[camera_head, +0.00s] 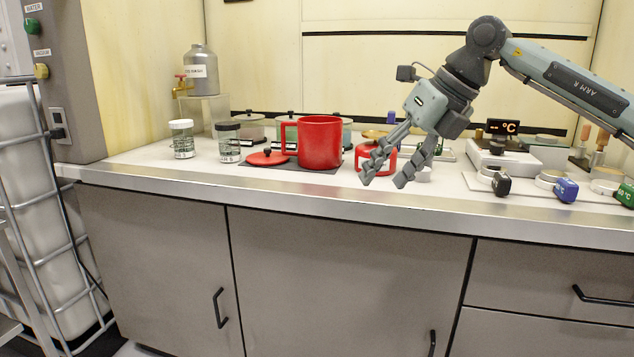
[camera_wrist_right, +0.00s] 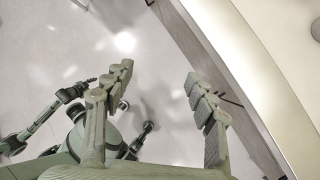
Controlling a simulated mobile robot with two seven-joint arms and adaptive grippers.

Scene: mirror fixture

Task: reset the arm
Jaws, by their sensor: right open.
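My right arm (camera_head: 575,82) comes in from the upper right in the head view. My right gripper (camera_head: 388,180) hangs with its fingers spread and pointing down, in front of the counter's items, near a small red canister (camera_head: 377,160). In the right wrist view, the two fingers of the right gripper (camera_wrist_right: 160,95) stand apart with nothing between them. Below them show the floor and parts of my own body. My left gripper is not in the head view.
A red pot (camera_head: 320,143) and its red lid (camera_head: 267,158) sit on the counter (camera_head: 300,199). Jars (camera_head: 182,139), a metal tank (camera_head: 200,75), a scale-like device (camera_head: 495,152) and small coloured timers (camera_head: 565,190) stand along it. Floor in front is clear in the wrist view.

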